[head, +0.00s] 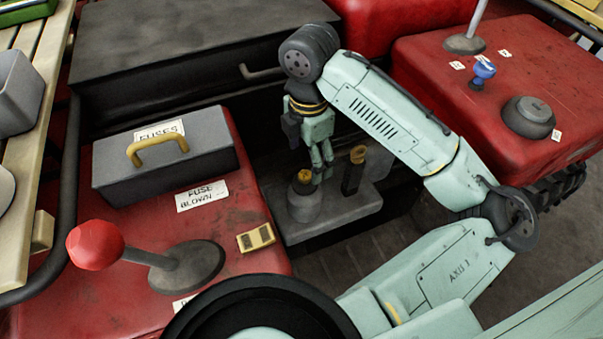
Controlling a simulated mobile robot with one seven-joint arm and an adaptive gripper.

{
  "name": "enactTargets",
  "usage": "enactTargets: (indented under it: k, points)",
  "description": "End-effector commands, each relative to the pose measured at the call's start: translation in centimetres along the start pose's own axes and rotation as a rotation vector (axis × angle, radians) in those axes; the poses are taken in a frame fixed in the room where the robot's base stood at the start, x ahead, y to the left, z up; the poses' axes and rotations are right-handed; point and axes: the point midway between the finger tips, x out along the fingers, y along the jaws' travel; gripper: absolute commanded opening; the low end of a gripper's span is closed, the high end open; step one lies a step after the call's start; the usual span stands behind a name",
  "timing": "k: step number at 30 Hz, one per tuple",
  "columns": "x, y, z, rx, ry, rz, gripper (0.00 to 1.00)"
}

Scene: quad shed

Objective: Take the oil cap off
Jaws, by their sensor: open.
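A small yellow-brown cap (304,177) sits on top of a round grey housing (304,206) on the grey engine block, in the well between the red panels. It looks like the oil cap, but I see no readable label on it. A dark upright tube with a yellow-brown top (357,155) stands to its right. My gripper (321,178) points down just right of the cap, close to it in the picture. Its fingers are open and hold nothing. I cannot tell whether a finger touches the cap.
A grey fuse box (165,160) with a yellow handle is left of the well. A red-knobbed lever (95,247) stands at front left. A blue knob (483,70) and a dark round cap (529,117) are on the right red panel. A black box (180,50) is behind.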

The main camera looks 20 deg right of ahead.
Motion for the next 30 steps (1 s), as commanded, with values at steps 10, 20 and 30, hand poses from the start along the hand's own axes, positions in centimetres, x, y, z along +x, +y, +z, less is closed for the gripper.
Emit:
enactTargets:
  k: [10, 20, 30]
  points:
    - [3.8, 0.0, 0.0, 0.0, 0.001, -0.001, 0.74]
    - [8.1, 0.1, -0.2, 0.0, 0.0, 0.0, 0.74]
    - [8.4, 0.2, -0.2, -0.001, 0.0, 0.001, 0.69]
